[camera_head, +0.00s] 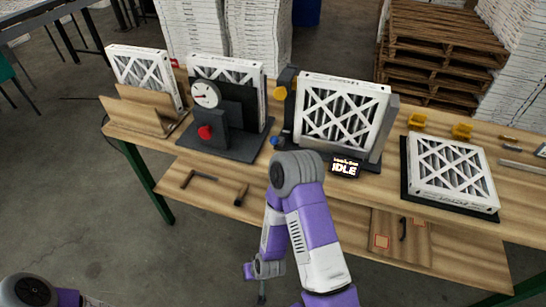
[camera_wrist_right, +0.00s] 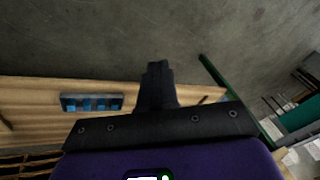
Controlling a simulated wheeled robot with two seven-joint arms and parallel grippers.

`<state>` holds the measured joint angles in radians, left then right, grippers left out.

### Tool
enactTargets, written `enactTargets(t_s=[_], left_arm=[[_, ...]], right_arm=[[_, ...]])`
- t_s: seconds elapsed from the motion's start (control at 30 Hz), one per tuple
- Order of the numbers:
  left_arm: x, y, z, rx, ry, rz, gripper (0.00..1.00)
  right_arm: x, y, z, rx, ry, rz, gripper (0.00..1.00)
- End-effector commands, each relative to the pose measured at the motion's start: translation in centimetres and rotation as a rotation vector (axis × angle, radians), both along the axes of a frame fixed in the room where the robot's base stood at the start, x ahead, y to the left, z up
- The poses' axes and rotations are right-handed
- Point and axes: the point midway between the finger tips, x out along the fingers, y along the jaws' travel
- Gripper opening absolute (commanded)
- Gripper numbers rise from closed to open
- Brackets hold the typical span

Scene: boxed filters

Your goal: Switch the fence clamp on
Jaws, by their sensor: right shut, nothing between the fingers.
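The fence station holds a white-framed boxed filter (camera_head: 341,112) upright against a grey fence (camera_head: 387,130). A small display (camera_head: 345,167) at its front reads "IDLE". A blue knob (camera_head: 275,141) sits low at its left and a yellow knob (camera_head: 280,93) higher up; I cannot tell which works the clamp. My right arm's elbow stands just in front of the station. My right gripper (camera_wrist_right: 158,70) is shut and empty in the right wrist view, over the floor side of the bench, apart from the station. My left gripper is out of view; only part of the left arm shows.
Left along the bench (camera_head: 150,142) stand a gauge station with a dial (camera_head: 206,94) and red knob (camera_head: 205,132), and a wooden rack (camera_head: 140,115) with a filter. Another filter (camera_head: 450,170) lies flat on a black base at right. A lower shelf (camera_head: 215,203) holds tools.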

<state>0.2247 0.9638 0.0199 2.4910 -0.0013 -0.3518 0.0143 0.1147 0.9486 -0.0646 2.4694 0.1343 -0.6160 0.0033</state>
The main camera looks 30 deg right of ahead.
Motion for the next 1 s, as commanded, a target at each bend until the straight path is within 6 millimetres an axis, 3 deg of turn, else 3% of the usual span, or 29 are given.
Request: enactTargets(t_s=[0.03,0.07,0.17,0.23,0.33,0.5,0.63,0.8,1.0], left_arm=[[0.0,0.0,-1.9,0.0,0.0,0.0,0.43],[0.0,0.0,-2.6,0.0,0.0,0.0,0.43],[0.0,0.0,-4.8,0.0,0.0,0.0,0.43],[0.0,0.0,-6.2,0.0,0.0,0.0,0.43],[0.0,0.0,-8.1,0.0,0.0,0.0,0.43],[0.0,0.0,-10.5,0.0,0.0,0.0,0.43],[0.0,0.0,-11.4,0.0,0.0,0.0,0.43],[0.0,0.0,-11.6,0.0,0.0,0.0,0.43],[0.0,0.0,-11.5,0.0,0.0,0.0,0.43]], right_arm=[[2.5,-1.5,-1.0,-0.073,-0.101,-0.04,0.0],[4.1,-2.6,-1.0,-0.123,-0.169,-0.071,0.0],[9.0,-6.5,0.6,-0.302,-0.412,-0.17,0.0],[11.7,-8.9,2.9,-0.429,-0.588,-0.233,0.0],[14.2,-11.6,7.4,-0.609,-0.83,-0.314,0.0],[15.0,-13.5,14.8,-0.861,-1.164,-0.417,0.0],[14.3,-13.6,18.5,-0.981,-1.315,-0.466,0.0],[13.8,-13.5,20.4,-1.04,-1.386,-0.49,0.0],[13.8,-13.5,20.5,-1.041,-1.387,-0.489,0.0]])
